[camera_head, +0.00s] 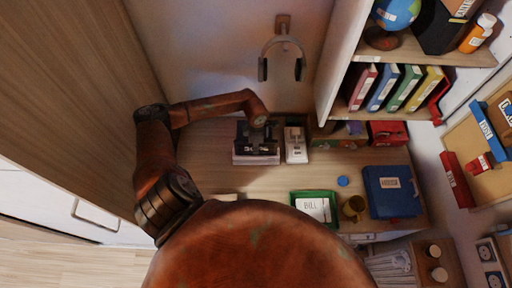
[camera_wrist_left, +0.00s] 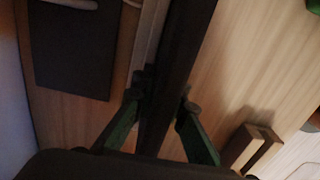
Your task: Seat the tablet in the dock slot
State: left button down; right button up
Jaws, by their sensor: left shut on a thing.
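My left gripper (camera_head: 258,140) reaches over the back of the desk in the head view. In the left wrist view its green fingers (camera_wrist_left: 165,112) are shut on a dark flat slab, which looks like the tablet (camera_wrist_left: 185,45), seen nearly edge-on. A small wooden block with a dark slot (camera_wrist_left: 250,148), which looks like the dock, stands on the desk at the lower right of that view, apart from the slab. A light wooden edge (camera_head: 228,196) at the desk's front may be the same block, mostly hidden by my body. My right gripper is not in view.
A white device (camera_head: 296,146) stands right of the gripper. Headphones (camera_head: 282,55) hang on the wall. The desk's middle has bare wood.

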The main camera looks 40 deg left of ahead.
pick_arm(q)
jog(key=c, duration=2.3)
grip_release()
jog(key=shift+f, duration=0.1)
jog(key=shift+c, duration=0.2)
jog(key=o, duration=0.4)
notch_tip(320, 180, up, 12)
jog(key=shift+r+b, duration=0.2)
jog(key=shift+b, duration=0.25)
